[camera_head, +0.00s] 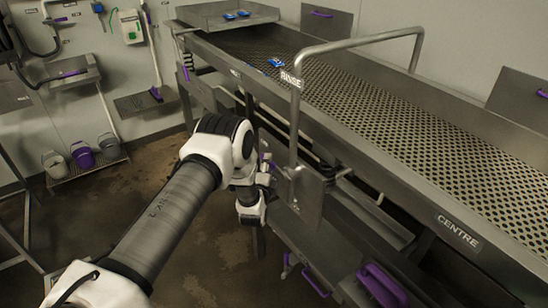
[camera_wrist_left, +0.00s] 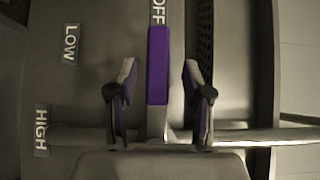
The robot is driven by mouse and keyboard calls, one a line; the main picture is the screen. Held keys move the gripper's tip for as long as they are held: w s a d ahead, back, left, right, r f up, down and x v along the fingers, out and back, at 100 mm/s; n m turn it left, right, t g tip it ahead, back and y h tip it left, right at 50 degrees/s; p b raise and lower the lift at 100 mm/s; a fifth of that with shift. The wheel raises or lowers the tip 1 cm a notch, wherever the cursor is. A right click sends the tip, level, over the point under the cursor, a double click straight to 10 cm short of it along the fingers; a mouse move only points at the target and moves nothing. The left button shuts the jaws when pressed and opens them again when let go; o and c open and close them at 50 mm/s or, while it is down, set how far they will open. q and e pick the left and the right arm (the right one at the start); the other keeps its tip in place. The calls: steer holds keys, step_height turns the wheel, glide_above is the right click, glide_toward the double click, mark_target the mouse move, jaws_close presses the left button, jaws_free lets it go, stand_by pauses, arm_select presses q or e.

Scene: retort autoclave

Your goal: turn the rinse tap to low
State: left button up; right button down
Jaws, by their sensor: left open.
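The rinse tap's purple lever (camera_wrist_left: 158,65) stands upright in the left wrist view, its upper end at the OFF label (camera_wrist_left: 158,12). The LOW label (camera_wrist_left: 70,43) is to its left, and the HIGH label (camera_wrist_left: 41,130) is lower left. My left gripper (camera_wrist_left: 159,72) is open, with one finger on each side of the lever and a visible gap on both sides. The lever cannot be made out clearly there. My right gripper is not in view.
A perforated conveyor (camera_head: 400,130) runs along the right, with a bent metal rail (camera_head: 350,42) over it. A horizontal pipe (camera_wrist_left: 265,137) crosses the wrist view. Purple handles (camera_head: 383,285) sit low at the front. Buckets (camera_head: 82,155) stand at the left wall. Open floor lies left of the conveyor.

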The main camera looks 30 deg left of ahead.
arm_select(q)
steer(key=x, duration=0.2)
steer(key=shift+w+a+f, duration=0.2)
steer(key=shift+w+a, duration=0.05)
steer(key=shift+w, duration=0.1)
steer(key=shift+s+r, duration=0.1)
steer(key=shift+d, duration=0.1)
jaws_close()
steer(key=shift+f+n+g+h+b, duration=0.5)
steer(key=shift+f+n+g, duration=0.3)
steer(key=shift+f+n, duration=0.15)
steer(key=shift+s+d+f+n+g+h+b, duration=0.2)
steer(key=shift+d+f+n+g+h+b, duration=0.3)
steer(key=shift+f, duration=0.2)
steer(key=shift+s+d+f+n+g+h+b, duration=0.25)
steer(key=shift+f+n+g+h+b, duration=0.15)
steer(key=shift+f+n+g+h, duration=0.3)
steer(key=shift+s+d+f+n+g+h+b, duration=0.1)
steer(key=shift+d+f+n+g+h+b, duration=0.35)
steer(key=shift+f, duration=0.3)
jaws_free()
steer(key=shift+w, duration=0.1)
